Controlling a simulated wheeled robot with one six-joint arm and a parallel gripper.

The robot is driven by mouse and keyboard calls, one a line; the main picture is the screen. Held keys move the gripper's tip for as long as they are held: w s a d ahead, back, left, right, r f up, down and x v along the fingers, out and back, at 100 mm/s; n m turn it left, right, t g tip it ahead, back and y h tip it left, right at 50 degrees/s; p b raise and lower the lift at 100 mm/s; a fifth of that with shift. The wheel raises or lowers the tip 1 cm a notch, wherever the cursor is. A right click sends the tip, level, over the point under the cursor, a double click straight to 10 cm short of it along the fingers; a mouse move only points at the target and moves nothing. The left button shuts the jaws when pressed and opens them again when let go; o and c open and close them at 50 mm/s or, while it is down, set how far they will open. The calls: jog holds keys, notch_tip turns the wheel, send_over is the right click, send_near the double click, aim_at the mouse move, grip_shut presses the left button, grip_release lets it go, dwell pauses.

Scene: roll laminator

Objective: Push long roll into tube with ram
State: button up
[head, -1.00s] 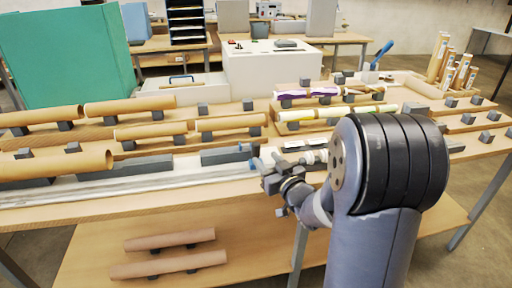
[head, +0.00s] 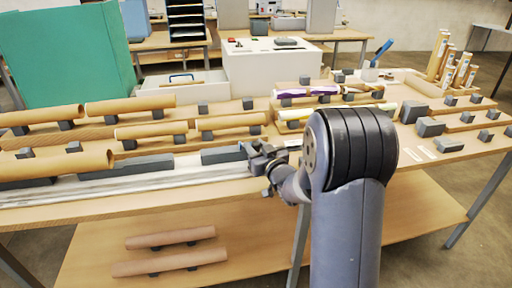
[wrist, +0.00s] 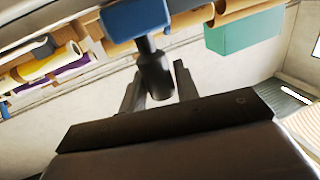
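My gripper (head: 262,160) is over the bench, at the right end of the long grey rail (head: 190,178). In the wrist view its two fingers (wrist: 157,88) sit either side of the dark neck of a tool with a blue block head, which I take for the ram (wrist: 137,18). It appears held; the finger contact is partly hidden. A yellow roll (wrist: 48,63) and a purple roll (wrist: 68,74) lie on racks.
Grey blocks (head: 140,166) line the rail. Several brown tubes (head: 130,105) rest on racks behind it. A white box (head: 272,68) and green panel (head: 65,55) stand at the back. Upright rolls (head: 440,55) stand far right. Two tubes (head: 170,237) lie on the lower shelf.

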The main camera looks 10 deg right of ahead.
grip_shut()
jog(key=shift+d+b, duration=0.55)
jog(key=shift+d, duration=2.25)
jog(key=shift+o, duration=1.7)
grip_release()
jog(key=shift+d, duration=0.1)
jog(key=b+v, duration=0.1)
jog(key=v, duration=1)
jog(key=shift+w, duration=0.15)
